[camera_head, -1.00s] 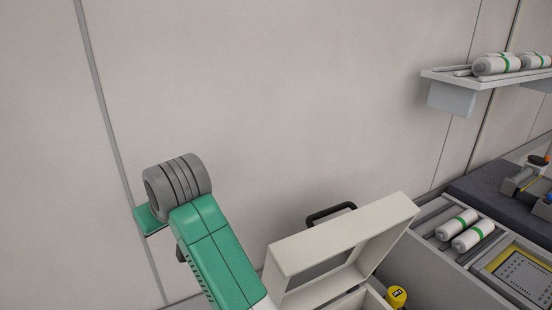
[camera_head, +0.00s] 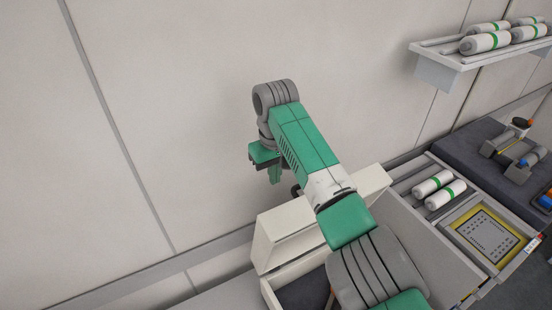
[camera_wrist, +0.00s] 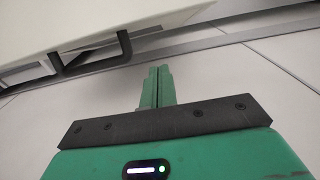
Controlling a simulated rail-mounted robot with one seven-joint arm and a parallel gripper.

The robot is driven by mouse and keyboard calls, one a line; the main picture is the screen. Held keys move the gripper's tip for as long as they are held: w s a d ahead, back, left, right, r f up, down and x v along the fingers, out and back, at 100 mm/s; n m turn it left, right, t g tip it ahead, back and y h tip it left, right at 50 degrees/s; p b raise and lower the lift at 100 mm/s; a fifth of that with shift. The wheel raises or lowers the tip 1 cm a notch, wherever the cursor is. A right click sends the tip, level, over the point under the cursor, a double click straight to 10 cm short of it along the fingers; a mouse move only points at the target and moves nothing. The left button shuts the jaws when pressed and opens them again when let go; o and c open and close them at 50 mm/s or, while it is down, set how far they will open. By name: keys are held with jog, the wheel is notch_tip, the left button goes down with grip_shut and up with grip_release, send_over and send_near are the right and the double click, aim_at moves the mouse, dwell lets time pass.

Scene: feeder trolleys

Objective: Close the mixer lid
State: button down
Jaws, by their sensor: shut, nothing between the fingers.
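The mixer is a cream box at the bottom of the head view, with its lid (camera_head: 288,237) raised at a tilt. Its dark interior (camera_head: 305,292) shows below the lid. My arm crosses in front and hides much of the lid and box. My gripper (camera_head: 274,174) is beyond the lid, on the wall side, close to the black lid handle (camera_head: 295,190). In the wrist view, the green fingers (camera_wrist: 157,88) are shut together and empty. The pale lid (camera_wrist: 80,25) and its black handle (camera_wrist: 95,58) are at upper left there, apart from the fingers.
A wall stands behind the mixer. To the right are a tray with white-and-green bottles (camera_head: 440,190), a yellow-framed panel (camera_head: 486,237) and a dark mat (camera_head: 470,150) with tools. A shelf (camera_head: 440,58) holds more bottles. The left side is clear.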

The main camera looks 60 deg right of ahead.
jog(key=shift+s+a+f+p, duration=0.3)
jog(key=shift+s+f+p, duration=0.05)
jog(key=shift+s+f, duration=0.25)
jog(key=shift+s+a+f+p, duration=0.25)
jog(key=shift+s+f+p, duration=0.1)
jog(key=shift+s+f, duration=0.25)
jog(key=shift+s+a+f+p, duration=0.35)
jog(key=shift+s+f, duration=0.2)
jog(key=shift+f, duration=0.1)
jog(key=shift+s, duration=0.1)
